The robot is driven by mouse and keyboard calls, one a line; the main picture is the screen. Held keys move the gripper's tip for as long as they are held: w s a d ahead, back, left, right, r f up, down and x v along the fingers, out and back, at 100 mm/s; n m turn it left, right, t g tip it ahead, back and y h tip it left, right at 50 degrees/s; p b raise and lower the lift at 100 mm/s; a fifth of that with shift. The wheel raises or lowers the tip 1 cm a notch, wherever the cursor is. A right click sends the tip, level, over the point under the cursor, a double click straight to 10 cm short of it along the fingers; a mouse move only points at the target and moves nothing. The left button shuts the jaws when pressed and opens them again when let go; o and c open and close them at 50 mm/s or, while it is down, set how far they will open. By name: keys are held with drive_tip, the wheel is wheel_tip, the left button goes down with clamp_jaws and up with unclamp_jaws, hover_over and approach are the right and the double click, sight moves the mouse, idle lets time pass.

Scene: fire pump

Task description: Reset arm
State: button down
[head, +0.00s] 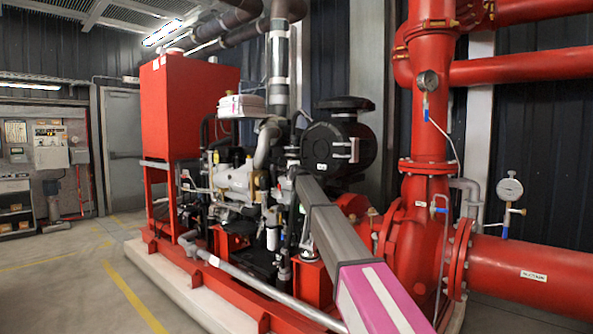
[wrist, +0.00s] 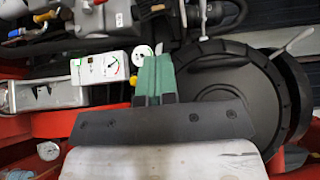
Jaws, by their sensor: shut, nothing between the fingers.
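My gripper (wrist: 155,62) shows in the wrist view as two green fingers pressed together on a dark bracket. It is shut and holds nothing. In the head view my grey and magenta arm reaches from the bottom right up toward the engine (head: 235,182). The gripper itself cannot be made out there against the dark engine parts. In the wrist view a large black round housing (wrist: 230,95) is right of the fingers, and a white box with a small gauge (wrist: 103,66) is to their left. I cannot tell how far the fingers are from these parts.
A red tank (head: 182,105) stands on the red pump frame. Red pipes (head: 525,68) with a pressure gauge (head: 510,189) fill the right side. A grey pipe (head: 265,290) runs low along the frame. The floor (head: 70,275) at the left is clear.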

drive_tip(key=s+d+f+n+g+h, duration=0.1)
drive_tip(key=s+d+f+n+g, duration=0.2)
drive_tip(key=s+d+f, duration=0.55)
drive_tip(key=s+d+f+n+g+h, duration=0.1)
drive_tip(key=s+d+f+n+g, duration=0.2)
drive_tip(key=s+f, duration=1.05)
drive_tip(key=s+d+f+n+g+h, duration=0.3)
drive_tip(key=d+f, duration=0.5)
drive_tip(key=f, duration=1)
drive_tip(key=s+d+f+n+g, duration=0.2)
drive_tip(key=s+d+f, duration=0.2)
drive_tip(key=s, duration=0.8)
drive_tip(key=s+d+f+n+g, duration=0.1)
drive_tip(key=s+d+f+g, duration=0.2)
drive_tip(key=s+f, duration=0.5)
drive_tip(key=s+d+f+n+g, duration=0.2)
drive_tip(key=s+d+f, duration=0.3)
drive_tip(key=s, duration=1.1)
drive_tip(key=shift+f+n+g, duration=0.3)
drive_tip(key=shift+f+g, duration=0.15)
drive_tip(key=shift+g, duration=0.15)
drive_tip(key=shift+s+d, duration=0.1)
